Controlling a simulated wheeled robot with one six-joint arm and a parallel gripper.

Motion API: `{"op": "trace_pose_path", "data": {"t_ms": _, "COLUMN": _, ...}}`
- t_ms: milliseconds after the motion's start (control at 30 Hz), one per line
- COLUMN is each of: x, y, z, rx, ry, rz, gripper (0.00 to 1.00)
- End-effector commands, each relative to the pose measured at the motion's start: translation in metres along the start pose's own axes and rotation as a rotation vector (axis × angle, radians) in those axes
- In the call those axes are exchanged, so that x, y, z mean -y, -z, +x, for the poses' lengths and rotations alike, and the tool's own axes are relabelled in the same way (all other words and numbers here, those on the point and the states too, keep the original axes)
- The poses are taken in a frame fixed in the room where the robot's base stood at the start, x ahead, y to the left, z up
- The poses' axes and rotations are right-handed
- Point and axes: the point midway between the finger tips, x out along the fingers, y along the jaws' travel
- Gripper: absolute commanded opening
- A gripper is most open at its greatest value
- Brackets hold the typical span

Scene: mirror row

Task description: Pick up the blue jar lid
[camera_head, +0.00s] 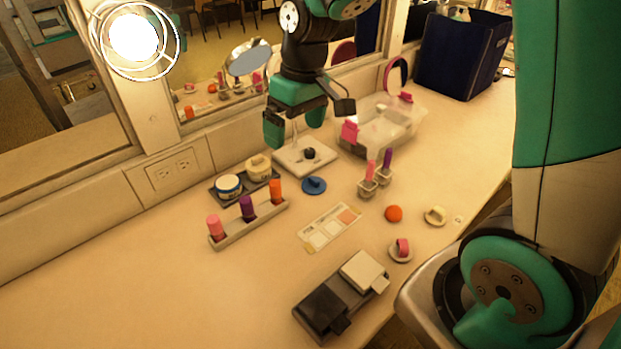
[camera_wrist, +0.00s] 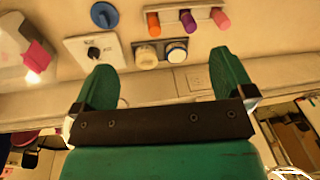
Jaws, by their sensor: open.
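The blue jar lid (camera_head: 314,185) lies flat on the counter, a round disc with a raised knob, in the middle of the head view. In the wrist view the blue jar lid (camera_wrist: 104,15) shows at the top, left of centre, beyond the fingertips. My gripper (camera_head: 294,130) hangs above the back of the counter, behind the lid and apart from it. In the wrist view my gripper (camera_wrist: 163,75) has its two green fingers spread wide with nothing between them.
A white square plate with a black knob (camera_head: 305,157) lies behind the lid. Two jars on a dark tray (camera_head: 245,188) and a rack of coloured tubes (camera_head: 250,222) stand left. A clear bin (camera_head: 382,128) stands at the right, a card (camera_head: 329,226) in front. The mirror wall runs behind.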

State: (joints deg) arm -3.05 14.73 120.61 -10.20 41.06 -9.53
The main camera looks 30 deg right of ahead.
Motion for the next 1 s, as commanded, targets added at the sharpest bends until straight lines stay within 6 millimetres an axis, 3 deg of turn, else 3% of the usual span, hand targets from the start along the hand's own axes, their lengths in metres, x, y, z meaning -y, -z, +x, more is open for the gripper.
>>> {"op": "trace_pose_path", "data": {"t_ms": 33, "x": -0.027, "y": 0.014, "z": 0.010, "rx": 0.023, "ry": -0.025, "rz": 0.038, "gripper": 1.00}}
{"op": "trace_pose_path", "data": {"t_ms": 100, "x": -0.059, "y": 0.027, "z": 0.024, "rx": 0.042, "ry": -0.059, "rz": 0.076, "gripper": 1.00}}
{"op": "trace_pose_path", "data": {"t_ms": 200, "x": -0.093, "y": 0.036, "z": 0.041, "rx": 0.066, "ry": -0.094, "rz": 0.117, "gripper": 1.00}}
{"op": "trace_pose_path", "data": {"t_ms": 300, "x": -0.114, "y": 0.039, "z": 0.051, "rx": 0.079, "ry": -0.113, "rz": 0.139, "gripper": 1.00}}
{"op": "trace_pose_path", "data": {"t_ms": 467, "x": -0.123, "y": 0.036, "z": 0.075, "rx": 0.088, "ry": -0.119, "rz": 0.148, "gripper": 1.00}}
{"op": "trace_pose_path", "data": {"t_ms": 800, "x": -0.132, "y": 0.028, "z": 0.149, "rx": 0.088, "ry": -0.118, "rz": 0.149, "gripper": 1.00}}
{"op": "trace_pose_path", "data": {"t_ms": 1000, "x": -0.135, "y": 0.028, "z": 0.172, "rx": 0.083, "ry": -0.119, "rz": 0.148, "gripper": 1.00}}
